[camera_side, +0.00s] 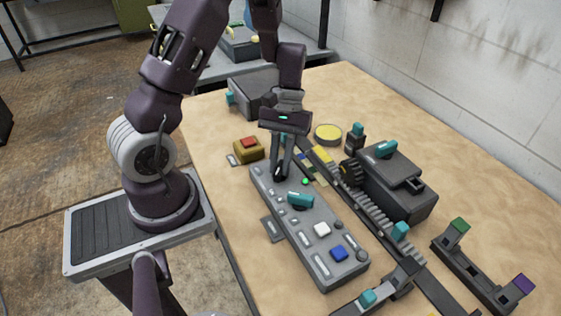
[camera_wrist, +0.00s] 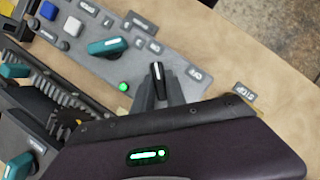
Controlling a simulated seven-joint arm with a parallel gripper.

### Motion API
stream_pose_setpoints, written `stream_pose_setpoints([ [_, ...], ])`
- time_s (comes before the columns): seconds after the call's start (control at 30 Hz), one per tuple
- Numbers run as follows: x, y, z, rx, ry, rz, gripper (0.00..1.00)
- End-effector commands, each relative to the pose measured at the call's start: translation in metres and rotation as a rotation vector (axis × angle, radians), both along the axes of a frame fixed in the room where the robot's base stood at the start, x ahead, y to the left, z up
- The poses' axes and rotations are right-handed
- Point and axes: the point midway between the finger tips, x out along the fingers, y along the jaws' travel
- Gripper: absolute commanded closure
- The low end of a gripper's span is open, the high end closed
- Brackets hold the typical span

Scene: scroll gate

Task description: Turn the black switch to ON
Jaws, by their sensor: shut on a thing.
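The black switch (camera_wrist: 158,74) sits on the grey control panel (camera_side: 318,262). In the wrist view it stands between my two fingers, with a white line along its top that points roughly to the picture's top. A label that seems to read OFF (camera_wrist: 195,73) lies to its right; other small labels lie above it, too small to read surely. My gripper (camera_side: 280,174) points down over the panel's far end, shut on the black switch. The fingers hide most of the switch in the side view. A small green light (camera_wrist: 124,87) is lit beside it, also in the side view (camera_side: 305,181).
The panel also carries a teal knob (camera_side: 300,200), a white button (camera_side: 322,229) and a blue button (camera_side: 339,253). A yellow block with a red button (camera_side: 249,148) stands left of my gripper. A toothed rack (camera_side: 374,203) and dark box (camera_side: 398,185) stand to the right.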

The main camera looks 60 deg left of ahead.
Motion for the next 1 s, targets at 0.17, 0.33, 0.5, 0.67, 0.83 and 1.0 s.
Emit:
stream_pose_setpoints([
  [0.17, 0.002, 0.001, 0.0, 0.003, -0.005, 0.015, 1.0],
  [0.33, 0.002, 0.001, 0.0, 0.003, -0.004, 0.016, 1.0],
  [0.5, 0.002, 0.001, 0.0, 0.003, -0.004, 0.016, 0.78],
  [0.67, 0.001, 0.001, 0.0, 0.002, -0.003, 0.014, 0.62],
  [0.83, 0.001, 0.0, 0.0, 0.001, -0.001, 0.013, 0.62],
  [1.0, 0.007, 0.005, 0.016, 0.002, -0.008, 0.011, 0.62],
])
